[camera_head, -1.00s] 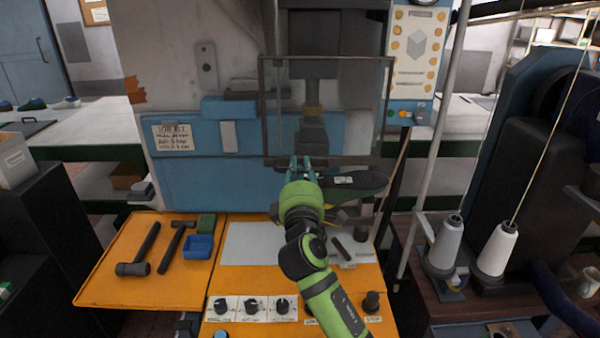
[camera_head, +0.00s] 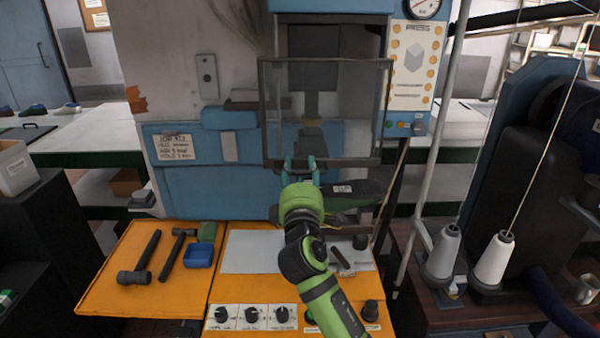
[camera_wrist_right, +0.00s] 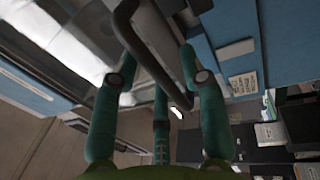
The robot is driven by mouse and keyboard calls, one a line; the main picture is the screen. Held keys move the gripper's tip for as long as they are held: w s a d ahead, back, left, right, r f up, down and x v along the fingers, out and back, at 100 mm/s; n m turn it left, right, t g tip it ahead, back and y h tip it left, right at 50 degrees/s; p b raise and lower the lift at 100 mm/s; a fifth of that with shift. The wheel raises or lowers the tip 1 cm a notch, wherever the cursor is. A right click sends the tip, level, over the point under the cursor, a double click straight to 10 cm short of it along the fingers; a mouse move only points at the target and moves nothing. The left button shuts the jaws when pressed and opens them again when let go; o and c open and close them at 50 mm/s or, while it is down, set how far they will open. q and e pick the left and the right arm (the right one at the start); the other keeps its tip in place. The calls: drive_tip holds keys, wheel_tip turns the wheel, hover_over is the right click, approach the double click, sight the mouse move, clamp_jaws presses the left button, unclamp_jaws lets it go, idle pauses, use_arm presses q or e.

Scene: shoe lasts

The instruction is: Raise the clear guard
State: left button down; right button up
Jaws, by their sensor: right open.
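The clear guard (camera_head: 352,108) is a transparent pane in a dark frame at the front of the press. Its lower edge hangs just above a dark shoe (camera_head: 355,192). My right gripper (camera_head: 301,163) is at the lower left part of this edge, its green fingers pointing up. In the right wrist view a dark bar (camera_wrist_right: 150,45) runs between the open teal fingers (camera_wrist_right: 160,75). I cannot tell whether the fingers touch it. My left gripper is not in view.
An orange bench (camera_head: 140,295) below the press holds two dark hammers (camera_head: 140,260), a blue tray (camera_head: 199,255) and a row of knobs (camera_head: 250,314). A pole (camera_head: 437,150) and thread cones (camera_head: 494,258) stand at the right.

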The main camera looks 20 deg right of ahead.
drive_tip(key=v, duration=1.2)
